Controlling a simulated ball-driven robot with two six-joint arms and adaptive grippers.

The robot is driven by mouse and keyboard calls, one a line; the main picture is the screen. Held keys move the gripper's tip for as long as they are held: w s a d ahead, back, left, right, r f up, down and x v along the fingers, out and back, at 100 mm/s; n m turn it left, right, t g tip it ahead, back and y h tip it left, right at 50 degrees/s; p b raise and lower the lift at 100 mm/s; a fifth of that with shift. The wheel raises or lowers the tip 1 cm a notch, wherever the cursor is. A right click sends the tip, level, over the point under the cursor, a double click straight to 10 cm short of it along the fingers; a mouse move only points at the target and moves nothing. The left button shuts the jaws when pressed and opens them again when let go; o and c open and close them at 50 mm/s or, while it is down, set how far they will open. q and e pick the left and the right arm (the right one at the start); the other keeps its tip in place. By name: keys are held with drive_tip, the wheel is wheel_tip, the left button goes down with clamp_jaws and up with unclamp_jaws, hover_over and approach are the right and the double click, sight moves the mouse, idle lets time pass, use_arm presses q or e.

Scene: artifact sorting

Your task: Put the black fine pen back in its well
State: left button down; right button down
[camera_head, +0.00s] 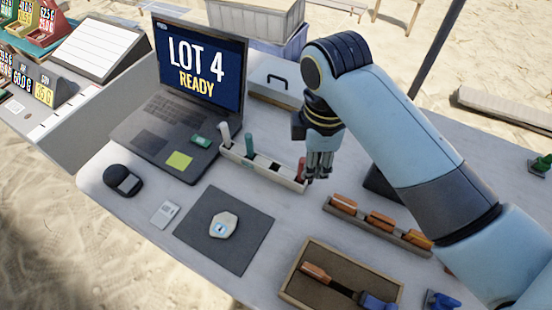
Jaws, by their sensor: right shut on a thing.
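My right gripper (318,173) is low beside the right end of the white pen rack (240,160), fingers pointing down. It is shut on a slim dark thing, taken as the black fine pen, which the fingers mostly hide. A red pen (301,168) stands in the right end of the rack, close to the fingers. A white pen (225,134) and a green pen (249,144) stand at the left end. Dark gaps show between the green and red pens. I cannot tell whether the held thing touches the rack. My left gripper is not in view.
A laptop (165,130) stands behind the rack. A dark mat (240,260) with a pale stone lies in front. A holder (365,227) with orange-handled things and a wooden tray (290,286) with a brush are at the right front. A black puck-shaped device (122,180) is at left.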

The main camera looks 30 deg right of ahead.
drive_tip(key=w+f, duration=0.3)
drive_tip(key=w+a+f+b, duration=0.1)
drive_tip(key=w+f, duration=0.2)
drive_tip(key=w, duration=0.1)
drive_tip(key=w+f, duration=0.4)
drive_tip(key=shift+a, duration=0.35)
drive_tip(key=shift+w+f, duration=0.1)
drive_tip(key=shift+f, duration=0.3)
drive_tip(key=shift+f+b, duration=0.1)
drive_tip(key=shift+b, duration=0.2)
drive_tip(key=c, duration=1.7)
unclamp_jaws()
drive_tip(key=o, duration=0.4)
wheel_tip(320, 180, up, 12)
drive_tip(key=shift+r+p, duration=0.1)
drive_tip(key=shift+p, duration=0.7)
